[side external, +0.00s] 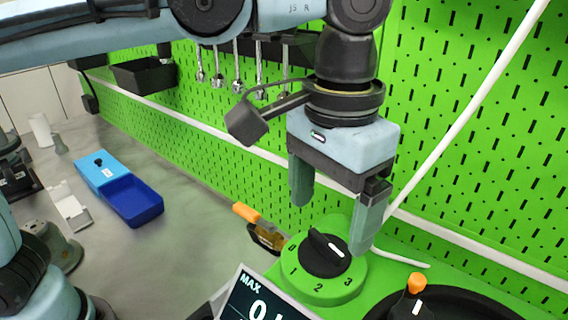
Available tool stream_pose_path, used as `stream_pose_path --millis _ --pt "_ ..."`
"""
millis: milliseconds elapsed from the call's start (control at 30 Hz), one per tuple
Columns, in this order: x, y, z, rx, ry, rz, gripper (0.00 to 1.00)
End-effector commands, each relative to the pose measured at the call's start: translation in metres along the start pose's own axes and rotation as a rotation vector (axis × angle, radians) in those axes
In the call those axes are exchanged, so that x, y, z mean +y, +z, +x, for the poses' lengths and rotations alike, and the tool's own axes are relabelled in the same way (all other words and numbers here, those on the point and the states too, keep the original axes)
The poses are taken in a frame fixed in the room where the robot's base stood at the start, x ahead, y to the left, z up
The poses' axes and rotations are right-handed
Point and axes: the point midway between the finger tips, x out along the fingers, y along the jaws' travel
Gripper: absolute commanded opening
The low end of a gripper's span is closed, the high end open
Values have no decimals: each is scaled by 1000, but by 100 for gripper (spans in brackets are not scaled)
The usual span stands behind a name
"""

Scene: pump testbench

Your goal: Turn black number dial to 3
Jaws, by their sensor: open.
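The black number dial (325,253) sits on a round green base (318,288) printed 0, 1, 2 and 3 around its near side. Its raised ridge slants from upper left to lower right, with a white mark near the lower right end. The 3 is at the lower right of the base; I cannot tell exactly which position the mark points at. My gripper (331,222) is open above the dial, fingers pointing down. One finger is above and left of the knob, the other at its right. Whether either finger touches it cannot be told.
A display (262,300) reading MAX stands in front of the dial. An orange-handled valve (260,228) is to the left, and an orange-topped part (414,285) to the right. A green pegboard (480,130) rises behind. A blue tray (132,201) lies on the grey bench at left.

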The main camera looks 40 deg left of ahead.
Motion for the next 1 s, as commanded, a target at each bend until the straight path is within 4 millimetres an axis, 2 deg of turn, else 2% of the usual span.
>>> stream_pose_path --millis 300,500,700,1000 --pt "0 0 -52 0 0 0 87" --pt "0 0 -72 0 0 -1 87" --pt "0 0 -80 0 0 -1 87" --pt "0 0 -81 0 0 -1 87"
